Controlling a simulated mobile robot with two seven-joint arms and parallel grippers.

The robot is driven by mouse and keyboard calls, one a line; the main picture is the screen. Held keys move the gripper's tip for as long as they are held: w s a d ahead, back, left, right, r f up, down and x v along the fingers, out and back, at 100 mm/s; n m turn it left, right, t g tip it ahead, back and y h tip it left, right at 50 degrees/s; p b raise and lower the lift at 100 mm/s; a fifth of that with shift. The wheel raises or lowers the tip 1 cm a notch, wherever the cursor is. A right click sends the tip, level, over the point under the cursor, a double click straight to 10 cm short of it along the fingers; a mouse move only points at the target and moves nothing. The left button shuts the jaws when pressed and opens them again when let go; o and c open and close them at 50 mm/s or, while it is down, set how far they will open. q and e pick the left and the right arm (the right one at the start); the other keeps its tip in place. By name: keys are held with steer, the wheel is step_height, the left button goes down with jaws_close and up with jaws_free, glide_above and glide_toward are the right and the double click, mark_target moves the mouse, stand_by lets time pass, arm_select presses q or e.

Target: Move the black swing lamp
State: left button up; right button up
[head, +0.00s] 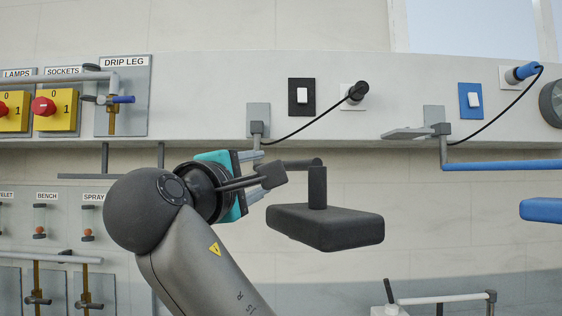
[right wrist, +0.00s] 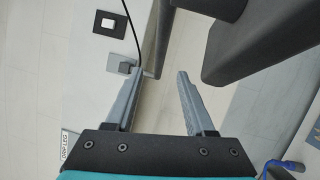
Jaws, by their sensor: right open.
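The black swing lamp has a flat dark head (head: 325,229) hanging from a short post, with its arm running back to a wall bracket (head: 257,128). My right gripper (head: 272,168) is open beside the lamp's arm, left of the post in the head view. In the right wrist view the fingers (right wrist: 160,75) stand apart, with the lamp's grey arm (right wrist: 161,35) just beyond the tips. The lamp head (right wrist: 262,50) fills the upper right there. I cannot tell whether the fingers touch the arm. My left gripper is out of view.
A black switch (head: 302,97) and a black plug (head: 358,91) with a cord sit on the wall rail above. A blue lamp arm (head: 500,165) extends at the right. The drip leg panel (head: 122,95) and yellow switches (head: 56,110) are at the left.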

steer(key=p+x, duration=0.3)
steer(key=x, duration=0.8)
steer(key=shift+w+p, duration=0.15)
steer(key=shift+p, duration=0.15)
jaws_close()
steer(key=shift+f, duration=0.1)
stand_by(0.8)
